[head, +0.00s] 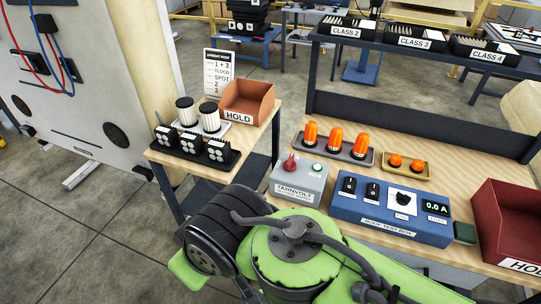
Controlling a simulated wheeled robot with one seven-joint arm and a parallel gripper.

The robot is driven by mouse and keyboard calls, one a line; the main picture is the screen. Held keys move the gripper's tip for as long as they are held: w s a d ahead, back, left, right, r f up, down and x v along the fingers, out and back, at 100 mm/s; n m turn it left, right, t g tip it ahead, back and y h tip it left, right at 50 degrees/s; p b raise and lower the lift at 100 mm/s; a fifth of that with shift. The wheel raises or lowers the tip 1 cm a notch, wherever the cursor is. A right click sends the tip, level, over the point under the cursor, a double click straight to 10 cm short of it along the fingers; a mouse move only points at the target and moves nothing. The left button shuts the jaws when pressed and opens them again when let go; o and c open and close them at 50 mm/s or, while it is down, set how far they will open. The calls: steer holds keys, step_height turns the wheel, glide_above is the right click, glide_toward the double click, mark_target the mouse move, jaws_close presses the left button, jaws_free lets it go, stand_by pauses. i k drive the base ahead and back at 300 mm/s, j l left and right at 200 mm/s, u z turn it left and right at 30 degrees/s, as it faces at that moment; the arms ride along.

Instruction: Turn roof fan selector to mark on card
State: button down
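The blue roof test box (388,217) stands on the wooden bench at the right. Its black selector knob (403,197) sits on a white plate; the knob's pointer direction and the plate's marks are too small to read. My green arm reaches across the bottom of the view in front of the bench. My gripper is not visible.
Left of the test box is a grey box (299,181) with a red knob. Two switches (360,187) and a "0.0 A" display (437,207) share the test box. Orange beacons (335,141) stand behind. A red bin (507,222) stands right; another bin (248,101) stands left.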

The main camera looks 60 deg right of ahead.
mark_target(401, 198)
steer(key=k+j+z, duration=0.15)
steer(key=z, duration=2.95)
